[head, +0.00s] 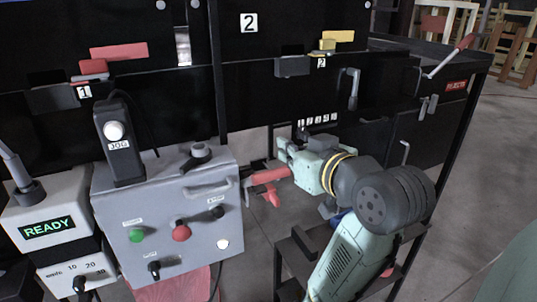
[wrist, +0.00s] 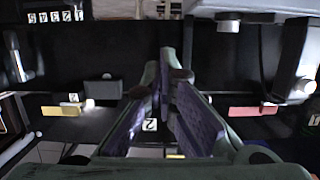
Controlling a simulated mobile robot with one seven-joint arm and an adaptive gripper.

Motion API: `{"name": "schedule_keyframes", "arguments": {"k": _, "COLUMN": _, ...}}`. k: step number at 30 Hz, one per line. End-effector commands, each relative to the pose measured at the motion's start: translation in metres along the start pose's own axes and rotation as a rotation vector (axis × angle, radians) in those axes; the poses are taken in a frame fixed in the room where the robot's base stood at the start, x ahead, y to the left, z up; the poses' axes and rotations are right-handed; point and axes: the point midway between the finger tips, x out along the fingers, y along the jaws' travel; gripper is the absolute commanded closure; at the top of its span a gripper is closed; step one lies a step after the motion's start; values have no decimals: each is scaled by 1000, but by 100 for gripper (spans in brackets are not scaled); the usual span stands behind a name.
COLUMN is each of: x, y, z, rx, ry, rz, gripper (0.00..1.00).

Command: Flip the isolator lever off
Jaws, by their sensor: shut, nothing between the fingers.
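A grey-shafted lever with a red grip (head: 463,45) sticks out at the upper right of the black machine, above a red label; I cannot tell for certain that it is the isolator. A second red handle (head: 268,177) is low in the middle, left of my wrist. My gripper (head: 285,150) is in front of the machine's lower middle, its fingers partly hidden by the wrist in the head view. In the wrist view my gripper (wrist: 166,62) has its purple-padded fingers converging at the tips, with nothing held. No lever shows clearly between them.
A grey control box (head: 165,225) with buttons and a pendant (head: 118,140) stands left of my arm. A READY display (head: 48,227) is at far left. A black cart frame (head: 300,240) is below my arm. Open floor (head: 500,150) lies to the right.

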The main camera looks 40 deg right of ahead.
Motion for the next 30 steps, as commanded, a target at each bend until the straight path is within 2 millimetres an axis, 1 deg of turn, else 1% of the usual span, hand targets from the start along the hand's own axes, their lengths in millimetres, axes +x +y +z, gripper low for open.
{"name": "schedule_keyframes", "arguments": {"k": 1, "x": -5, "y": 5, "z": 2, "rx": 3, "ry": -8, "rz": 8, "gripper": 100}}
{"name": "schedule_keyframes", "arguments": {"k": 5, "x": -8, "y": 8, "z": 5, "rx": 5, "ry": -17, "rz": 13, "gripper": 100}}
{"name": "schedule_keyframes", "arguments": {"k": 13, "x": -7, "y": 7, "z": 4, "rx": 5, "ry": -15, "rz": 12, "gripper": 100}}
{"name": "schedule_keyframes", "arguments": {"k": 17, "x": 0, "y": 7, "z": 4, "rx": 5, "ry": -14, "rz": 10, "gripper": 100}}
{"name": "schedule_keyframes", "arguments": {"k": 20, "x": 10, "y": 6, "z": 4, "rx": 4, "ry": -13, "rz": 7, "gripper": 100}}
{"name": "schedule_keyframes", "arguments": {"k": 23, "x": 25, "y": 5, "z": 5, "rx": 5, "ry": -15, "rz": 5, "gripper": 100}}
{"name": "schedule_keyframes", "arguments": {"k": 26, "x": 43, "y": 5, "z": 5, "rx": 6, "ry": -14, "rz": 5, "gripper": 100}}
{"name": "schedule_keyframes", "arguments": {"k": 30, "x": 72, "y": 7, "z": 4, "rx": 6, "ry": -20, "rz": 8, "gripper": 100}}
